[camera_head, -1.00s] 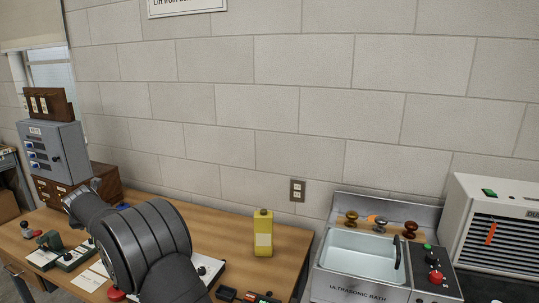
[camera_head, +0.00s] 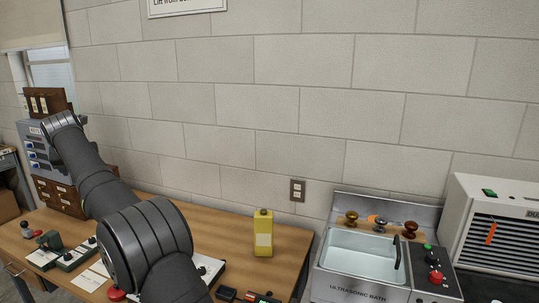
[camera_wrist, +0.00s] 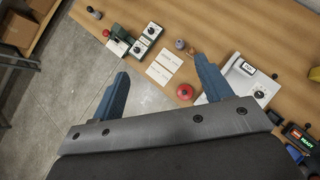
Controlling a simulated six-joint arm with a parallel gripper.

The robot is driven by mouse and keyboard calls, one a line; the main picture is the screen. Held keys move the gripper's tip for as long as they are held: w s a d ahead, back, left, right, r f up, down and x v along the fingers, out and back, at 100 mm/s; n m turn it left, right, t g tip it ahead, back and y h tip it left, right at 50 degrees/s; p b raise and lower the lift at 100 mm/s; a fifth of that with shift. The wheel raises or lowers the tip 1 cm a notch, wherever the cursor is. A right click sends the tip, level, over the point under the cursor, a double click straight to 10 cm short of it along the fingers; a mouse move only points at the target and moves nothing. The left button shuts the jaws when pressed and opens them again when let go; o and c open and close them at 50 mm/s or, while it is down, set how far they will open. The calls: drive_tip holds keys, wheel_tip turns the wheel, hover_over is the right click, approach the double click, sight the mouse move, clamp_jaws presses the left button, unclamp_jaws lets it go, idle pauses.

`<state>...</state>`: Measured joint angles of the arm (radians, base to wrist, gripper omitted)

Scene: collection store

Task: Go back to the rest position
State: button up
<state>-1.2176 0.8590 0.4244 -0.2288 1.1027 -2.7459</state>
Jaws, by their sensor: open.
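My gripper (camera_wrist: 158,90) shows in the wrist view with its two blue fingers spread wide apart and nothing between them. It hangs above the front edge of the wooden bench, with the floor and bench top beneath. In the head view my arm rises from the bottom, over the bench toward the grey box at the left. The gripper itself cannot be made out there.
A grey switch box (camera_head: 33,135) and wooden drawers (camera_head: 58,195) stand left. The ultrasonic bath (camera_head: 352,284) stands right.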

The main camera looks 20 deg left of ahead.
drive_tip(key=shift+r, duration=2.35)
